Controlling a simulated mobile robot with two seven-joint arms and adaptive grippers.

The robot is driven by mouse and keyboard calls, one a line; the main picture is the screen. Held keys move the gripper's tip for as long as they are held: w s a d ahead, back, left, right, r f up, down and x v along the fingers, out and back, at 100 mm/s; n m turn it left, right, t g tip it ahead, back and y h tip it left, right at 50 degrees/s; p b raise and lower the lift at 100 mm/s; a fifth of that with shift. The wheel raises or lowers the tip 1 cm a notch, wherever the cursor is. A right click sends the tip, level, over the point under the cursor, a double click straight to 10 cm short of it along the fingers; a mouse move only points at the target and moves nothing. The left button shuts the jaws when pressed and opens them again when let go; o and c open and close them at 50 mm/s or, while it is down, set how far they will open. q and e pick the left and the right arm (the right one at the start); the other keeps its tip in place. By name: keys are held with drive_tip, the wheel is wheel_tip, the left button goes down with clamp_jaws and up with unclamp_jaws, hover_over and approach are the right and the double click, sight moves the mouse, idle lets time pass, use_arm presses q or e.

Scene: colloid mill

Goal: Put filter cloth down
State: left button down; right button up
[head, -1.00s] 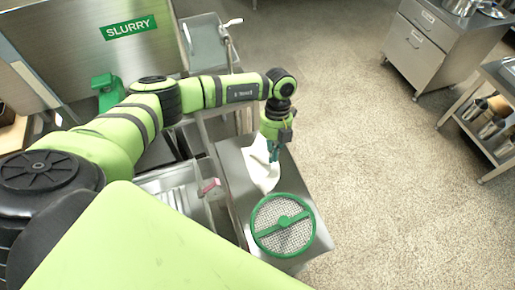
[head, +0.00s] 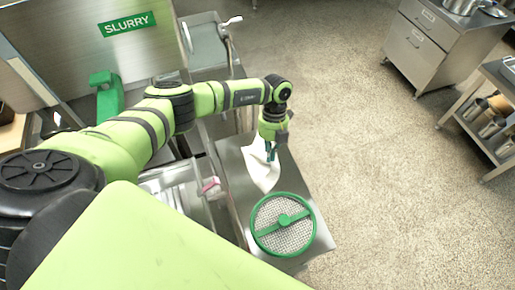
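The white filter cloth (head: 262,172) is in the head view, draped on or just over the steel side surface (head: 232,160). My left gripper (head: 271,155) points down at the cloth's upper right part. Its fingertips overlap the cloth, and it is too small to tell whether they are closed on it. The green round sieve (head: 283,225) with wire mesh and a crossbar lies on the same surface, just in front of the cloth. My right gripper is not in view.
A sink-like basin (head: 170,185) with a pink-ended item (head: 209,187) is left of the surface. A steel machine marked SLURRY (head: 128,25) stands behind left. A drawer cabinet (head: 425,45) and a shelf rack (head: 487,115) stand at right. Open floor lies between.

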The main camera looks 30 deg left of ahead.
sight(269, 167)
use_arm(q)
wheel_tip(269, 167, down, 3)
drive_tip(key=shift+b, duration=0.95)
drive_tip(key=shift+r, duration=0.1)
wheel_tip(269, 167, up, 9)
drive_tip(key=p, duration=0.8)
